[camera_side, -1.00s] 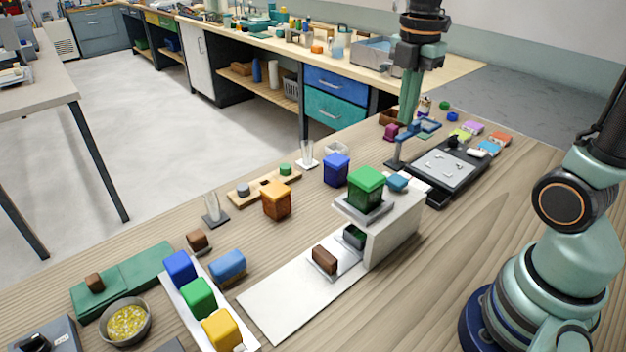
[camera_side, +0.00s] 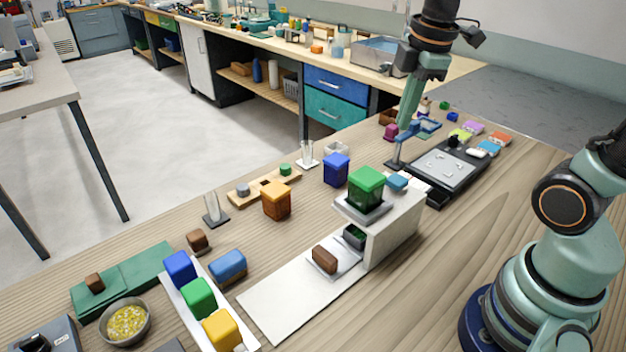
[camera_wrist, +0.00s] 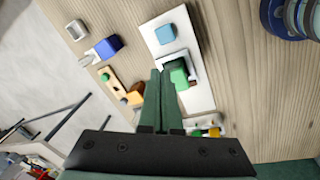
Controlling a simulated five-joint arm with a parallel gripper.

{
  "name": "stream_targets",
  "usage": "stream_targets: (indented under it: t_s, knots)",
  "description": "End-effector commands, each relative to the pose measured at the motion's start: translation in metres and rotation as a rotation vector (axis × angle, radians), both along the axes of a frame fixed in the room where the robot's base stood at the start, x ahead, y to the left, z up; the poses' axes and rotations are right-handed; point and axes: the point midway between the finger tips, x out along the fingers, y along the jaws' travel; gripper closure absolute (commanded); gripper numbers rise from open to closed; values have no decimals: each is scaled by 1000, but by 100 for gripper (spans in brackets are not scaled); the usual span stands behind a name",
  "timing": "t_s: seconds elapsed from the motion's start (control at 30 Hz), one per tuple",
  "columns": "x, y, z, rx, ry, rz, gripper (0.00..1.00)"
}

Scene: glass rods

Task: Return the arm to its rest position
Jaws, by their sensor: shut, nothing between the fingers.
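My gripper (camera_side: 404,122) hangs above the far part of the bench in the side view, near the blue-armed stand. It tilts, with its tips lower and to the left of the wrist. In the wrist view the green fingers (camera_wrist: 161,75) lie side by side, shut with nothing held. They appear over the white block with the green-topped box (camera_wrist: 179,74); this box shows in the side view too (camera_side: 366,187).
The white block (camera_side: 395,235) stands mid-bench. A black tray with a grey plate (camera_side: 447,168) lies behind it. A blue block (camera_side: 336,170), an orange block (camera_side: 276,200) and glass holders (camera_side: 308,155) stand to the left.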

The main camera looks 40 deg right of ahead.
Motion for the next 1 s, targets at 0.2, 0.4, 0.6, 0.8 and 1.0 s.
stream_targets:
  t_s: [0.2,0.4,0.6,0.8,1.0]
  knots:
    - [-12,19,-1,106,-149,-424,100]
    - [-19,32,-5,248,-252,-766,100]
    - [-23,38,-7,346,-297,-953,100]
    - [-23,39,-9,364,-301,-992,100]
    - [-23,39,-8,361,-299,-986,100]
